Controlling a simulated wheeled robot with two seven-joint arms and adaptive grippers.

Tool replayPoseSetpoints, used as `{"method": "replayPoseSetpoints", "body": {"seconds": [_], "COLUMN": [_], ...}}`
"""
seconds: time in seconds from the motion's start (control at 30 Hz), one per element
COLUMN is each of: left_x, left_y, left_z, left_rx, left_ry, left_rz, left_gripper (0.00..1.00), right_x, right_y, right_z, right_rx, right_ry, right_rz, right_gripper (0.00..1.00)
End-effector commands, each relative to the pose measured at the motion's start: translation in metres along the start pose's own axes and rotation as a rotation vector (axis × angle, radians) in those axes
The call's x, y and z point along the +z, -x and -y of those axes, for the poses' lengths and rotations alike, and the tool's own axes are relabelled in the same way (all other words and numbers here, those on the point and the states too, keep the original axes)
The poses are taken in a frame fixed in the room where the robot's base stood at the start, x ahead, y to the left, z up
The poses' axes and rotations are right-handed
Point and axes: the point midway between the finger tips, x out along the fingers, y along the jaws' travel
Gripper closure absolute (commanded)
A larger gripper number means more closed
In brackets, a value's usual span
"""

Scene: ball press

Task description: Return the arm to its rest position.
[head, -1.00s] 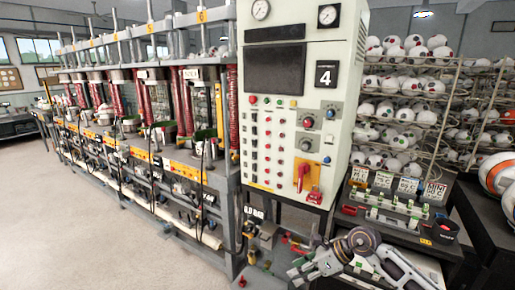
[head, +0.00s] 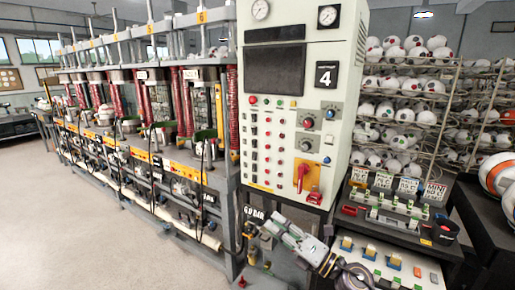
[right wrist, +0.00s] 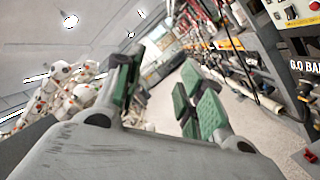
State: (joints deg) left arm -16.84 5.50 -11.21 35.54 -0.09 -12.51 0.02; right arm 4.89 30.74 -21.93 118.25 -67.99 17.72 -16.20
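My right arm enters from the bottom of the head view. Its right gripper (head: 254,229) points to the upper left, below the control cabinet (head: 290,130) and in front of the frame of the press row. In the right wrist view the green finger pads (right wrist: 158,95) stand apart with nothing between them, so it is open and empty. Whether it touches the frame behind it cannot be told. My left gripper is not in view.
The press row (head: 140,165) runs back to the left. A sloped panel with blue and yellow switches (head: 385,262) lies right of my arm. Racks of balls (head: 405,110) stand behind it. The floor (head: 80,235) at left is clear.

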Motion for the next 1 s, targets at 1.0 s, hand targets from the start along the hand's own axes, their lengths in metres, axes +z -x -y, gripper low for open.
{"method": "replayPoseSetpoints", "body": {"seconds": [1.0], "left_x": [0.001], "left_y": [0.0], "left_z": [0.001], "left_rx": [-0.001], "left_ry": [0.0], "left_rz": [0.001], "left_gripper": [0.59], "right_x": [0.058], "right_y": [0.143], "right_z": [0.096], "right_rx": [-0.266], "right_ry": [-1.004], "right_rz": [0.992], "right_gripper": [0.61]}}
